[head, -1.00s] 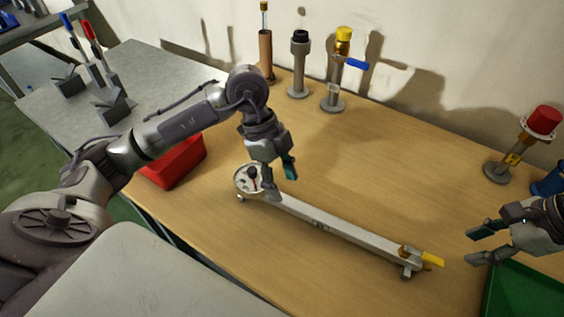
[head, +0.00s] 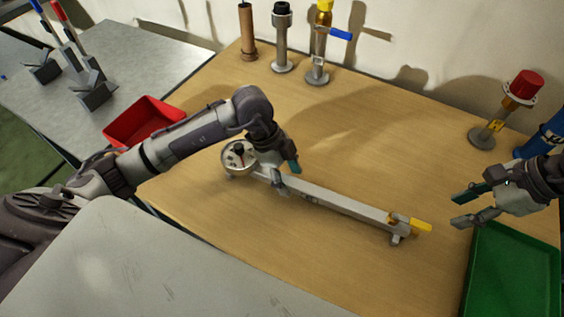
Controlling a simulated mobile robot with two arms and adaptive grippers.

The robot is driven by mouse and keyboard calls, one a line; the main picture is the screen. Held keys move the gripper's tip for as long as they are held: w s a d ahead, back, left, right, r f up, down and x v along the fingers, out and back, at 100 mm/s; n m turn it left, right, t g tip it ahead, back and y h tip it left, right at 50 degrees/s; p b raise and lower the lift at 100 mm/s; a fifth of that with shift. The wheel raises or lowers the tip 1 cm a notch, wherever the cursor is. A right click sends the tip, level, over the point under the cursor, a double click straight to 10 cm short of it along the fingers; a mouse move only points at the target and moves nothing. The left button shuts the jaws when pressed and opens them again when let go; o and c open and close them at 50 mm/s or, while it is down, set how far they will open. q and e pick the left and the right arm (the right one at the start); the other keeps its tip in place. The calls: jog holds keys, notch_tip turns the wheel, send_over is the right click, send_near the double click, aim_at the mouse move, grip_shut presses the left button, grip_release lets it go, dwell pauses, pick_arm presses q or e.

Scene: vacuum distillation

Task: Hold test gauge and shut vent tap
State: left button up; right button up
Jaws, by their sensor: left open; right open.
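The test gauge (head: 238,155), a round white dial with a dark centre, sits at the left end of a long pale bar (head: 335,203) lying on the wooden table. A yellow-handled tap (head: 420,225) is at the bar's right end. My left gripper (head: 287,176) is open, just right of the gauge, its fingers over the bar near its left end; whether they touch it is unclear. My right gripper (head: 461,207) is open and empty, to the right of the yellow tap and apart from it.
A green tray (head: 480,262) lies at the right front, below my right gripper. A red bin (head: 125,128) is at the left. Fittings stand along the back, including one with a blue lever (head: 340,35) and a red-capped one (head: 522,85).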

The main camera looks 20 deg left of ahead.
pick_arm(q)
jog(key=shift+d+f, duration=0.2)
jog(key=shift+f, duration=0.4)
grip_shut()
jog(key=c, duration=0.7)
grip_release()
jog(key=shift+c, duration=0.2)
grip_shut()
